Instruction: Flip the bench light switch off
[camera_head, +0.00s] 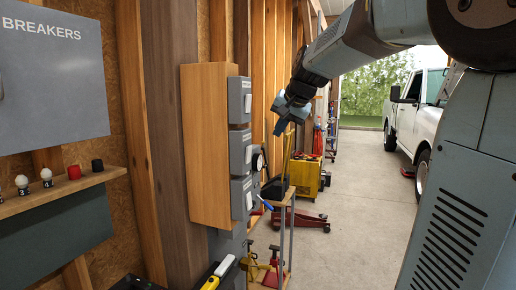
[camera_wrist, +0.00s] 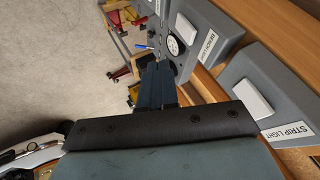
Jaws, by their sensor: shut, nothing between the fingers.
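The bench light switch is a grey box labelled BENCH LIGHT (camera_wrist: 205,38) with a pale rocker (camera_wrist: 185,28), near the top of the wrist view. In the head view several similar grey switch boxes (camera_head: 239,100) are stacked on a wooden panel, their labels unreadable there. My gripper (camera_head: 279,128) is shut and empty, in front and to the right of the stack, apart from it in the head view. In the wrist view its dark fingers (camera_wrist: 157,70) lie together, left of and below the bench light box. The rocker is not covered.
A similar box labelled STRIP LIGHT (camera_wrist: 268,98) with its own rocker is nearer the wrist camera. A round dial (camera_wrist: 173,46) is beside the bench light box. The wooden panel (camera_head: 207,150) projects from the wall. A yellow cart (camera_head: 305,176) stands behind; open floor lies right.

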